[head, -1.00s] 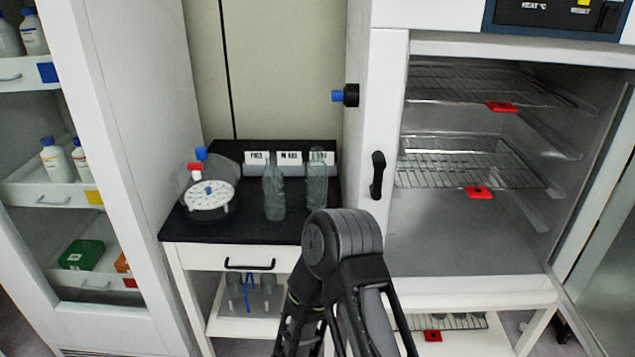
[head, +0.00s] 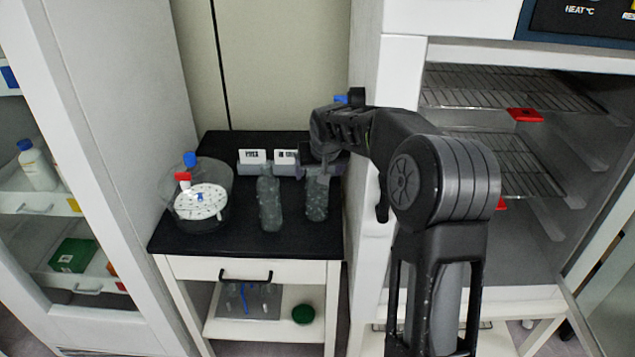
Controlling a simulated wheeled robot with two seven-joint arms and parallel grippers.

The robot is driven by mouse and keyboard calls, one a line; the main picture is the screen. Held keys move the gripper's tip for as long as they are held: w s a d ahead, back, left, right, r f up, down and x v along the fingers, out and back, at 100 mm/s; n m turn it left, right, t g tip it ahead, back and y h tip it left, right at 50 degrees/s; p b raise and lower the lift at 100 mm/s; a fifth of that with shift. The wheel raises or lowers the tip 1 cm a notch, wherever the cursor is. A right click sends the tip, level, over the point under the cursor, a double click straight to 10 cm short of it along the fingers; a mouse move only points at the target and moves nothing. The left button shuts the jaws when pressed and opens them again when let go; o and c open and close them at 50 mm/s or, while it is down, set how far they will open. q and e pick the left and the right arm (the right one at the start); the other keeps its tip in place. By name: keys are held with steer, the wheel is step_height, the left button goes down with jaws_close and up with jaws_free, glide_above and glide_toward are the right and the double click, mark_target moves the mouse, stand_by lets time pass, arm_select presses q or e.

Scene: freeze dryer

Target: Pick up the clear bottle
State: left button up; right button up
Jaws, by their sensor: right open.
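Two clear bottles stand upright on the black tabletop (head: 225,242) of a small white cart. The left clear bottle (head: 270,205) is unobstructed, apart from its top near the label holders. The right clear bottle (head: 316,202) has its upper part under my right gripper (head: 322,165). That gripper is open and points down over the right bottle's neck. I cannot tell whether the fingers touch or surround the neck. My left gripper does not show.
A round clear vessel (head: 201,203) with a white perforated disc and red and blue caps stands left on the tabletop. White labels (head: 252,156) stand behind the bottles. The open dryer with wire shelves (head: 500,90) is at right. A glass cabinet stands left.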

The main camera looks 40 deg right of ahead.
mark_target(317, 187)
steer(key=shift+r, duration=0.1)
steer(key=shift+x, duration=1.35)
steer(key=shift+p, duration=0.3)
steer(key=shift+d+f, duration=0.1)
steer(key=shift+f, duration=0.2)
steer(key=p+x, duration=0.1)
steer(key=x, duration=0.3)
steer(key=shift+w+d+f+p, duration=0.1)
steer(key=shift+f+p, duration=0.2)
steer(key=shift+p, duration=0.1)
